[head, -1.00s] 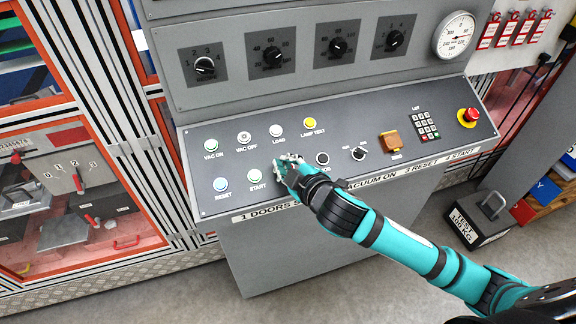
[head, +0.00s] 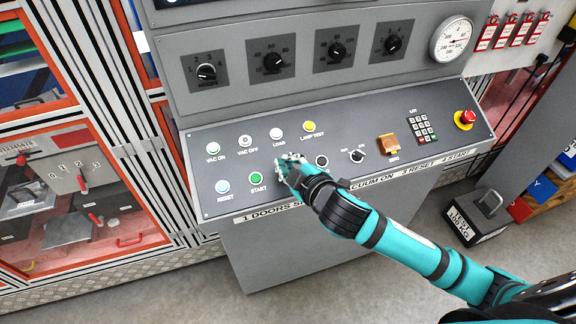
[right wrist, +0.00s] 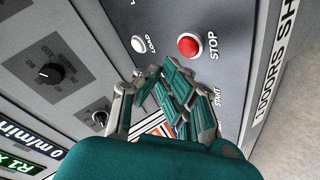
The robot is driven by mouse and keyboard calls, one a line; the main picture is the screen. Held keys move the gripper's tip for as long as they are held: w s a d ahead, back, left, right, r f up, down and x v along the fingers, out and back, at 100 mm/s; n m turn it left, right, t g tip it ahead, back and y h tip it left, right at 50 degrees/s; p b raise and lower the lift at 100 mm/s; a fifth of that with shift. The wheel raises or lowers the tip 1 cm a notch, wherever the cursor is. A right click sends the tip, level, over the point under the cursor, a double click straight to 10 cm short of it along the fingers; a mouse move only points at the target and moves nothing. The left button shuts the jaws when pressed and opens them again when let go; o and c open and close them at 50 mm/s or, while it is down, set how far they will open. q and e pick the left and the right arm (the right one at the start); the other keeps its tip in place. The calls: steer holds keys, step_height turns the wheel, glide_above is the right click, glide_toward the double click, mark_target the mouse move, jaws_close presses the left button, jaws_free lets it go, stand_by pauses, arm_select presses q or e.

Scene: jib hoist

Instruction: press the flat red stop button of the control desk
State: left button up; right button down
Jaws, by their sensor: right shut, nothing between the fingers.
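The flat red stop button (right wrist: 189,45) shows in the right wrist view, in a pale ring beside the word STOP. It lies just beyond my right fingertips, and I cannot tell whether they touch it. My right gripper (right wrist: 172,72) is shut and empty. In the head view, my right gripper (head: 284,164) is low over the sloped control desk (head: 357,185), right of the green START button (head: 257,178), and it hides the red stop button. My left gripper is not in view.
The white LOAD button (head: 276,133) and a black selector knob (head: 357,156) are near the hand. A raised red mushroom button (head: 465,117) on yellow sits at the desk's right end. An orange-covered switch (head: 388,144) and keypad (head: 422,128) are also to the right.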

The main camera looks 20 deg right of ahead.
steer(key=r+p, duration=0.1)
steer(key=s+r+p, duration=0.1)
steer(key=r+p, duration=0.1)
steer(key=shift+s+r, duration=0.35)
steer(key=shift+r, duration=0.05)
stand_by(0.5)
